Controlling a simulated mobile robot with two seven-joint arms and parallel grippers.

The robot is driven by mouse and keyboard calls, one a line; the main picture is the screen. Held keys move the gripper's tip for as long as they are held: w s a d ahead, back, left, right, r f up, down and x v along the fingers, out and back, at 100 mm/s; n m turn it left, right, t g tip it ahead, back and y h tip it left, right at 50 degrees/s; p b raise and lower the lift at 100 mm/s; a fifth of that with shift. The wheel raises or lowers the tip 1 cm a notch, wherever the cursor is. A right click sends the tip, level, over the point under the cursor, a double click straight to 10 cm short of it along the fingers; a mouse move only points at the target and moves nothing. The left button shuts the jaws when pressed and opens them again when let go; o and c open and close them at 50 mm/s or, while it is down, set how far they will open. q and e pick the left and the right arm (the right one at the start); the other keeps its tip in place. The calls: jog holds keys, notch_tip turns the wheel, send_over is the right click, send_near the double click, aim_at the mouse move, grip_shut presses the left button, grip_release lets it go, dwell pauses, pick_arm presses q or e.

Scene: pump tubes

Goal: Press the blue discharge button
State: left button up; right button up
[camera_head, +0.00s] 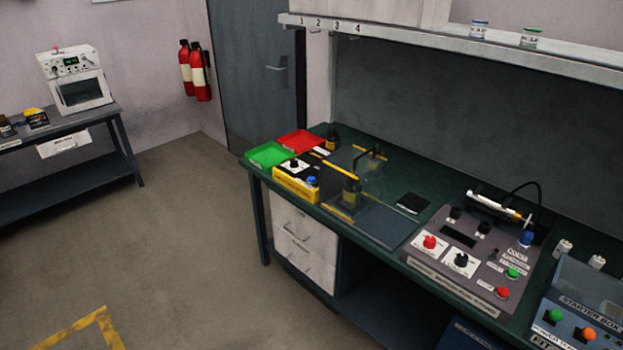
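A small blue button (312,181) sits on top of a yellow-and-black control box (296,192) near the left front of the green bench. A second blue knob or button (526,239) stands at the upper right of a grey control panel (480,256) on the right part of the bench. The labels near both are too small to read as discharge, so I cannot tell which is the discharge button. Neither of my grippers shows in this view.
The green bench (395,168) also holds a red tray (301,142), a green tray (270,155), a clear guarded fixture (352,190) and a starter box (583,312). A shelf (450,48) overhangs its back. A side table with a white oven (75,80) stands left. Floor between is clear.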

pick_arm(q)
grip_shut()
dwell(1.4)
